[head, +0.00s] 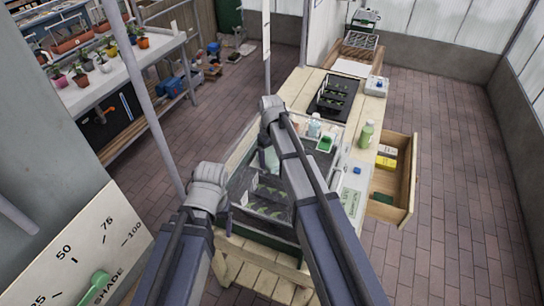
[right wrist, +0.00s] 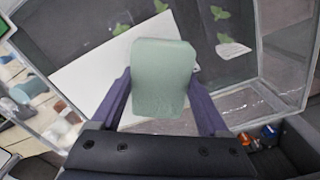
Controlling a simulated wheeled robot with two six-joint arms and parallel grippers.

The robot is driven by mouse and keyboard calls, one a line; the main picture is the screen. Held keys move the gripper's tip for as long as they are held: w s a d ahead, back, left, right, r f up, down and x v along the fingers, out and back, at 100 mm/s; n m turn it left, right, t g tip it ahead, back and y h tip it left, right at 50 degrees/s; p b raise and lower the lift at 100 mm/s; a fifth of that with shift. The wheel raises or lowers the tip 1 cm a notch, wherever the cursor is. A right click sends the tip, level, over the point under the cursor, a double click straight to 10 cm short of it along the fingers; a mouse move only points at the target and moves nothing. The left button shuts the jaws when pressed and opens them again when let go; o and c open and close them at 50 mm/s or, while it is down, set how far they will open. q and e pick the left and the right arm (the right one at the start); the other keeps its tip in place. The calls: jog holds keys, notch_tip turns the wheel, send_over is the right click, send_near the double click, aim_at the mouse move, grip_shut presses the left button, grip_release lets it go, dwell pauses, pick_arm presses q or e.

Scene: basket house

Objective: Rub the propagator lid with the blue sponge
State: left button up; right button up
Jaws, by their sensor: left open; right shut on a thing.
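The propagator (head: 262,225) is a dark tray under a clear lid on the wooden bench, partly covered by my right arm in the head view. In the right wrist view, my right gripper (right wrist: 163,110) is shut on a pale blue-green block, the sponge (right wrist: 163,75). The sponge is over the clear lid (right wrist: 275,105), with seedling leaves visible through it. I cannot tell whether they touch.
A green bottle (head: 366,134) and a black seedling tray (head: 337,97) stand further back on the bench. An open drawer (head: 408,190) with yellow packets juts out at right. A dial board (head: 85,250) stands at lower left. Brick floor at right is clear.

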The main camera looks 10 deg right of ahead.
jog(key=shift+s+a+r+p, duration=0.3)
jog(key=shift+s+a+p, duration=0.05)
jog(key=shift+s+p, duration=0.1)
jog(key=r+p, duration=0.5)
jog(key=shift+w+d+r, duration=0.1)
jog(key=shift+w+r, duration=0.1)
notch_tip(320, 180, up, 3)
jog(key=p, duration=0.3)
jog(key=shift+f, duration=0.1)
dwell(0.4)
